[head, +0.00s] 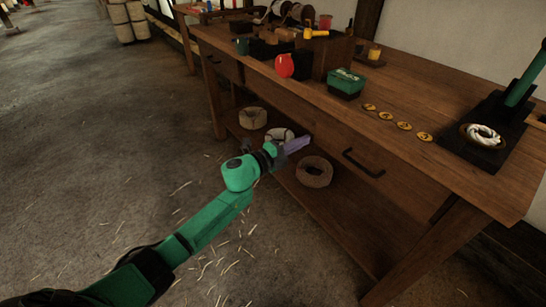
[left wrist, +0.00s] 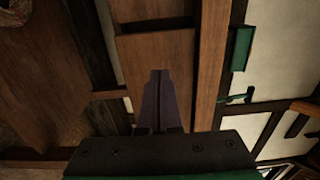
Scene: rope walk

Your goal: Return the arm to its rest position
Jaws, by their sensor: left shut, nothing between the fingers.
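My left arm reaches in from the lower left in the head view, over the floor in front of the workbench (head: 405,92). Its gripper (head: 307,141) is shut and empty, below the bench top, near the drawer front and the lower shelf. The left wrist view shows the gripper (left wrist: 159,75) with its two purple fingers together and nothing between them. My right gripper is in neither view.
Coils of rope (head: 314,171) lie on the bench's lower shelf. The bench top holds a green box (head: 346,83), a red round thing (head: 285,66), several yellow discs (head: 403,126) and a white rope coil (head: 483,134). A drawer handle (head: 363,164) sticks out. The floor at left is open.

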